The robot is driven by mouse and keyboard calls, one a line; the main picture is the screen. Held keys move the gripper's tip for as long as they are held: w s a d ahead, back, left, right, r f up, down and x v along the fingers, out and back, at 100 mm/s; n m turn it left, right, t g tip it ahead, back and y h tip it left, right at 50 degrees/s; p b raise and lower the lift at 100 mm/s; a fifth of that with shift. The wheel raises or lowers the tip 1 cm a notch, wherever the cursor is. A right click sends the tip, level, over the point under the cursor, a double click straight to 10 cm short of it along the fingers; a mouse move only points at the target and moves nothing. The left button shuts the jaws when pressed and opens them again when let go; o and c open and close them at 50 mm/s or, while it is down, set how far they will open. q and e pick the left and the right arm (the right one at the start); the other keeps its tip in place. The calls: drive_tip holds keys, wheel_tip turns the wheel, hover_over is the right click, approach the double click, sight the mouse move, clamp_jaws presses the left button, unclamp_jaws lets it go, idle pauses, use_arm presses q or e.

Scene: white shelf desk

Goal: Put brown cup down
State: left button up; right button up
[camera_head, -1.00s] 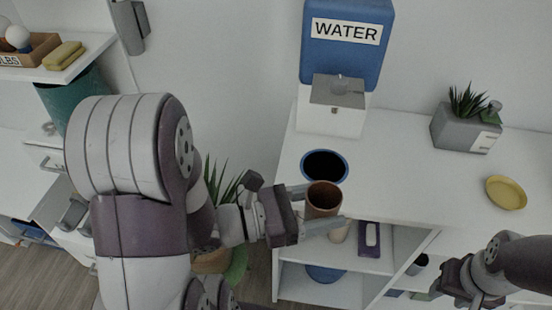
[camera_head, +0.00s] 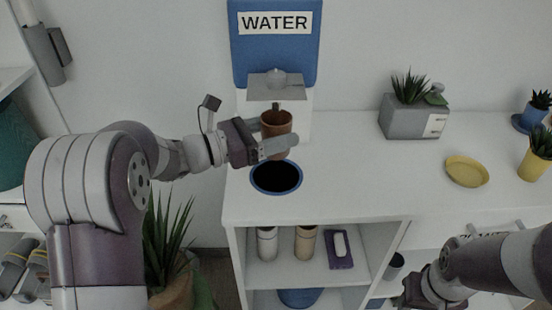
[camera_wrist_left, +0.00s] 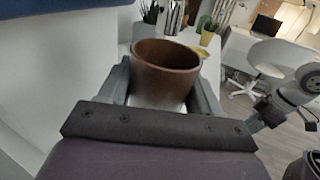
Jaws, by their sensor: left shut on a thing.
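The brown cup (camera_head: 275,125) is upright in my left gripper (camera_head: 268,140), under the spout of the blue and white water dispenser (camera_head: 275,50). The left wrist view shows the cup (camera_wrist_left: 165,68) with its open rim up, between the two fingers of the left gripper (camera_wrist_left: 165,90). Its inside looks empty from there. Just in front of the cup, a round dark opening with a blue rim (camera_head: 276,191) sits in the white desktop (camera_head: 350,180). My right gripper (camera_head: 415,295) is at the lower right, partly cut off by the frame edge; its fingers are not clear.
A grey planter (camera_head: 413,118) stands at the back right of the desktop. A yellow dish (camera_head: 467,171) lies nearer the front. A yellow pot (camera_head: 534,163) is at the right edge. Bottles and a purple item (camera_head: 339,250) sit on the shelf below.

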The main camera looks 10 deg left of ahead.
use_arm(q)
wheel_tip(320, 180, down, 7)
drive_tip(key=shift+r+b, duration=0.1)
drive_tip(key=shift+b, duration=0.8)
drive_tip(key=shift+w, duration=0.2)
drive_tip(key=shift+f, duration=0.3)
drive_tip(key=o, duration=1.2)
drive_tip(key=shift+r, duration=0.1)
drive_tip(key=shift+o, duration=0.2)
drive_tip(key=shift+r, duration=0.1)
drive_tip(key=shift+s+a, duration=0.1)
drive_tip(key=shift+a, duration=0.15)
drive_tip(key=v, duration=1.1)
drive_tip(key=shift+s+a+p, duration=0.25)
drive_tip(key=shift+p, duration=0.15)
